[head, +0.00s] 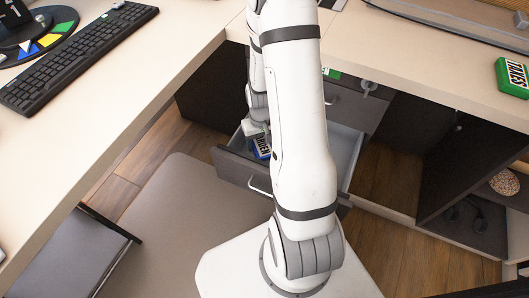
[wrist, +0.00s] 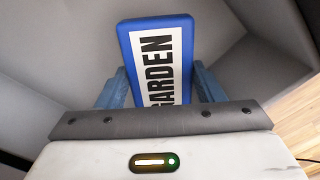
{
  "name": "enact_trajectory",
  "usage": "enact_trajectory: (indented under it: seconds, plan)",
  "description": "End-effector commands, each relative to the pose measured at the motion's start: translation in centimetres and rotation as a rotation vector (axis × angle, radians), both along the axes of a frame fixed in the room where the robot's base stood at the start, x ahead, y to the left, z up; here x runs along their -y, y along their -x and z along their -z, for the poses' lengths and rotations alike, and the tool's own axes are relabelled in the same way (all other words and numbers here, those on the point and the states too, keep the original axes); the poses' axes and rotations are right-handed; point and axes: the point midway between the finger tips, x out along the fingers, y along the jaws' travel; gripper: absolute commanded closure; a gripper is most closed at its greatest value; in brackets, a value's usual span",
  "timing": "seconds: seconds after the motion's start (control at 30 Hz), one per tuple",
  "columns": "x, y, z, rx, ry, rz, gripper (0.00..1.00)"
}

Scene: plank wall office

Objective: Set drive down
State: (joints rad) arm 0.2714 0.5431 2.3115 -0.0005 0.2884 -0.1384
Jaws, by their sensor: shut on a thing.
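The drive (wrist: 180,32) is a blue block with a white label reading GARDEN. My gripper (wrist: 160,88) is shut on it, with one blue-grey finger at each side. In the head view the blue drive (head: 262,148) shows inside the open drawer (head: 345,158), partly hidden by my arm. The wrist view shows grey drawer walls around the drive. I cannot tell whether its lower end touches the drawer floor.
A green box labelled TAXES (head: 512,77) lies on the desk (head: 430,65) at the right. A black keyboard (head: 75,55) is on the left desk. A chair (head: 175,215) stands close in front of the drawer. An open shelf (head: 465,225) is at the right.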

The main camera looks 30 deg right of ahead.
Motion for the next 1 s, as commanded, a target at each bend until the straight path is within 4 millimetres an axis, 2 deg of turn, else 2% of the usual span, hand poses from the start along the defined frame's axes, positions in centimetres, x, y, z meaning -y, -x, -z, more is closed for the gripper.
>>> enact_trajectory:
  seconds: [0.23, 0.43, 0.83, 0.87, 1.0]
  plan:
    - [-0.2, -0.1, 2.0, 0.0, 0.0, -0.004, 0.66]
    - [-0.2, -0.1, 5.2, 0.0, 0.0, -0.005, 0.66]
    - [-0.2, -0.1, 5.7, 0.002, 0.0, -0.006, 0.66]
    - [-0.2, -0.1, 5.6, 0.002, 0.0, -0.006, 0.37]
    - [-0.2, -0.1, 5.5, 0.002, 0.0, -0.006, 0.26]
